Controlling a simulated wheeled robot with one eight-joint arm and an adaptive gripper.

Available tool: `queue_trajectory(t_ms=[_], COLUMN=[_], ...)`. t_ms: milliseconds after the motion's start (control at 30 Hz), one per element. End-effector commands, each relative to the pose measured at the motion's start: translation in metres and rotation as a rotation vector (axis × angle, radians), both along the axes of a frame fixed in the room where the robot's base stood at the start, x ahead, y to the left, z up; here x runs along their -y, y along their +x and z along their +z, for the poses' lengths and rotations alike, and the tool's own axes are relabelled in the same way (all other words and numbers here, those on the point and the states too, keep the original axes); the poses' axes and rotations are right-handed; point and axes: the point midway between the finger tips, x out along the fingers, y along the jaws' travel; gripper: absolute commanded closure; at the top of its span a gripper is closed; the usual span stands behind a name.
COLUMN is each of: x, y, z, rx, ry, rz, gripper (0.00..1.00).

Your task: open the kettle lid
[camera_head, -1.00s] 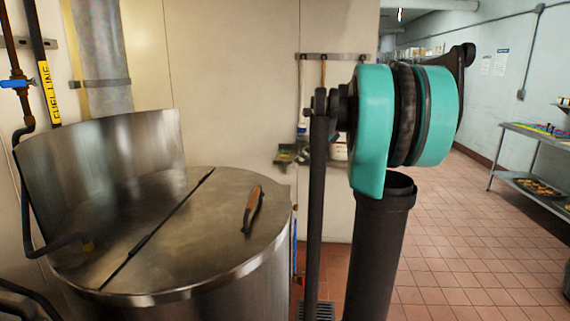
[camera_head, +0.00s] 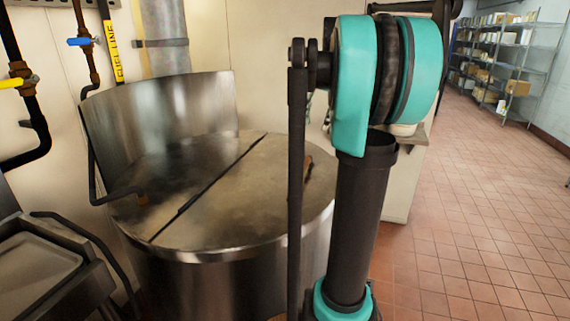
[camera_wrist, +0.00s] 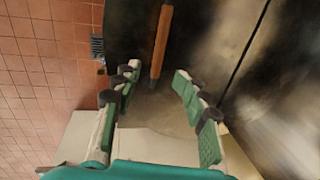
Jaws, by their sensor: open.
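The large steel kettle (camera_head: 200,275) stands left of centre in the head view. Its round lid (camera_head: 260,205) lies flat and closed, with a dark seam across it. The lid's wooden handle (camera_head: 308,168) is mostly hidden behind my arm. In the wrist view the handle (camera_wrist: 162,42) shows as an orange-brown bar on the dark lid. My gripper (camera_wrist: 156,75) is open and empty in the wrist view. The handle lies between the lines of the fingers, just beyond the tips and closer to the left finger. I see no contact. The gripper is not visible in the head view.
A raised steel backsplash (camera_head: 165,110) stands behind the kettle. Pipes with a blue valve (camera_head: 80,42) and a yellow valve (camera_head: 12,83) run at the left. A steel appliance (camera_head: 45,260) is at lower left. Shelves (camera_head: 505,65) stand far right; the tiled floor (camera_head: 470,230) there is open.

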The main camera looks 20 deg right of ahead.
Motion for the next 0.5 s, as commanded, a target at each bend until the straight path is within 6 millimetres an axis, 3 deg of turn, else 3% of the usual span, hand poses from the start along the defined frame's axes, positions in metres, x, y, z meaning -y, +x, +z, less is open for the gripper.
queue_trajectory(t_ms=[167, 500], x=[0.001, -0.010], y=[0.001, 0.008], z=[-0.008, -0.068], rx=[0.002, 0.002], ry=[-0.014, -0.011], rz=[0.028, 0.026], gripper=[0.58, 0.58])
